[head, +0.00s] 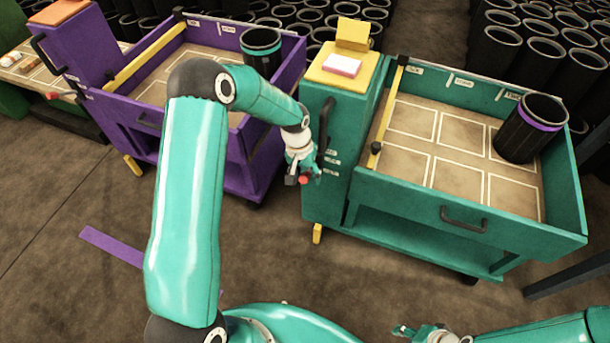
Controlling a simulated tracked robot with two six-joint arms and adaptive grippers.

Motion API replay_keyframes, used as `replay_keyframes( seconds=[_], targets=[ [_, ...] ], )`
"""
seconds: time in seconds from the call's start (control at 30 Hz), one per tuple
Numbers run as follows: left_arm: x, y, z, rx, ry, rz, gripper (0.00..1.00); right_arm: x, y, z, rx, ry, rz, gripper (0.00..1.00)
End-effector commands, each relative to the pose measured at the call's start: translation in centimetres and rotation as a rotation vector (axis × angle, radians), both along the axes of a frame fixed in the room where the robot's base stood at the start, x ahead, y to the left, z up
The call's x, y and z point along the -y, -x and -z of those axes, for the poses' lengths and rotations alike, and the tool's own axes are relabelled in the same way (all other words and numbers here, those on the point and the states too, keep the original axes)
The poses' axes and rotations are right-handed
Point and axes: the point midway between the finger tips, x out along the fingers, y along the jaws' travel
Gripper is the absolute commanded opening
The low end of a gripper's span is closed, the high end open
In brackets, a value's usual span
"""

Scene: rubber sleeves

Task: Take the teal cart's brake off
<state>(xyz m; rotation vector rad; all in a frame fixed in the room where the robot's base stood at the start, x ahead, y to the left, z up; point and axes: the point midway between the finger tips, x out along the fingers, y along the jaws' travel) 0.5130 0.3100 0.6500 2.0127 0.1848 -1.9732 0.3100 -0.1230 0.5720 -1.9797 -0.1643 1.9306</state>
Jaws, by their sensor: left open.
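The teal cart (480,235) stands right of centre, with a tiled tray top and a tall end post on its left. A red knob (303,180), apparently the tip of its brake lever, shows by the post's left side; the lever itself is mostly hidden. My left gripper (300,177) is open right at the knob, with the knob at its fingertips. I cannot tell whether they touch. My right gripper (405,331) is low at the bottom edge, away from the cart, and its opening is unclear.
A purple cart (260,185) stands close on the left, with its own red-knobbed lever (53,95). A black sleeve with a purple band (530,130) stands in the teal cart's tray; one with a teal band (262,50) is in the purple cart. A purple strip (110,247) marks the floor.

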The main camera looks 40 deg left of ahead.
Motion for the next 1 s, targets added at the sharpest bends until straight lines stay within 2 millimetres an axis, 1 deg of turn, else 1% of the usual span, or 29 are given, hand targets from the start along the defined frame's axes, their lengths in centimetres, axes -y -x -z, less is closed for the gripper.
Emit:
replay_keyframes(
  seconds=[0.1,0.33,0.37,0.4,0.67,0.7,1.0],
  targets=[
    [0.02,-0.03,0.38,0.001,0.000,-0.001,0.56,0.00,0.00,0.00,0.000,0.000,0.000,0.40],
    [0.02,-0.03,0.40,0.001,0.000,-0.001,0.56,0.00,0.00,0.00,0.000,0.000,0.000,0.40],
    [0.01,-0.02,0.40,0.001,0.000,-0.001,0.53,0.00,0.00,0.00,0.000,0.000,0.000,0.40],
    [0.01,-0.02,0.40,0.001,0.000,-0.001,0.46,0.00,0.00,0.00,0.000,0.000,0.000,0.40],
    [-0.01,-0.01,0.37,0.001,0.000,-0.001,0.03,0.00,0.00,0.00,0.000,0.000,0.000,0.40],
    [-0.01,0.00,0.37,0.001,0.000,-0.001,0.00,0.00,0.00,0.00,0.000,0.000,0.000,0.40],
    [0.04,-0.07,0.44,0.003,-0.001,0.000,0.00,0.00,0.00,0.11,0.000,0.000,0.000,0.40]
  ],
)
